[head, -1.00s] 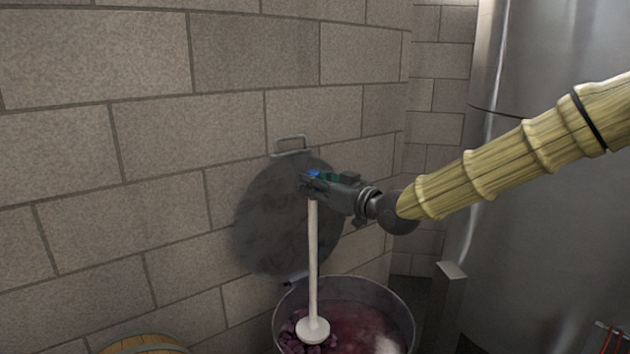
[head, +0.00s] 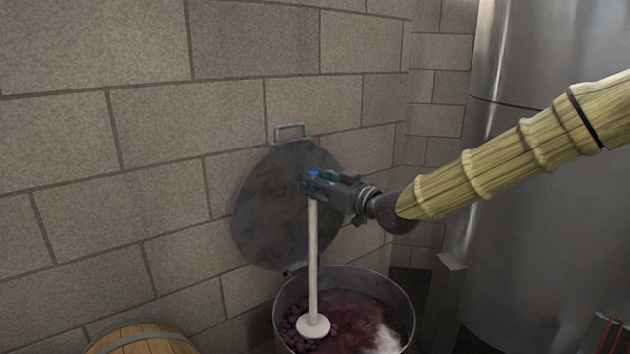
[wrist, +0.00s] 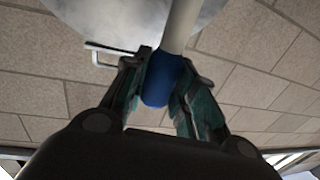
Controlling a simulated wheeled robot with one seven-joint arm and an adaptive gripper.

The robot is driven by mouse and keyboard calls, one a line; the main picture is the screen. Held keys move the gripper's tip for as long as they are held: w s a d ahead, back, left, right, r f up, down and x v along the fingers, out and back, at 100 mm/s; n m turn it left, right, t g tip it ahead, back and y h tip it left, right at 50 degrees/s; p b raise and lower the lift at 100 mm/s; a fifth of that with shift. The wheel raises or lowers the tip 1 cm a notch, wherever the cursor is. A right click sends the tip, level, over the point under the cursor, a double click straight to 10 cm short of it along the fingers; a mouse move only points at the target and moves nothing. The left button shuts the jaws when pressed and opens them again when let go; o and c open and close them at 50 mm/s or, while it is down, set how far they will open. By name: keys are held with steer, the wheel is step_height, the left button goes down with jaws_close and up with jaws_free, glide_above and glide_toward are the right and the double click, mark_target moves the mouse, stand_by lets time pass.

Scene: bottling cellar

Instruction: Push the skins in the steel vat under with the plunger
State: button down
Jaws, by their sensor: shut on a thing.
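The steel vat (head: 404,297) stands open at the bottom centre of the head view and holds dark red liquid. Dark grape skins (head: 292,333) lie in a clump at its left side; more of the surface is bare liquid. The plunger (head: 313,262) is a pale upright rod with a round white disc at its foot. The disc rests at the skins, with some skins around it. My gripper (head: 312,186) is shut on the blue grip at the plunger's top. In the wrist view the fingers clasp that blue grip (wrist: 162,82) from both sides.
A round steel lid (head: 275,215) with a handle leans against the block wall behind the vat. A wooden barrel (head: 140,341) is at the lower left. A large steel tank (head: 540,230) stands at the right. A grey post (head: 447,300) is just right of the vat.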

steer(key=shift+s+f+b, duration=0.1)
steer(key=shift+f+b, duration=2.1)
steer(key=shift+f, duration=1.7)
steer(key=shift+r+p, duration=3.35)
steer(key=shift+r, duration=2.65)
step_height(320, 180, up, 9)
steer(key=p, duration=0.5)
glide_above(316, 212)
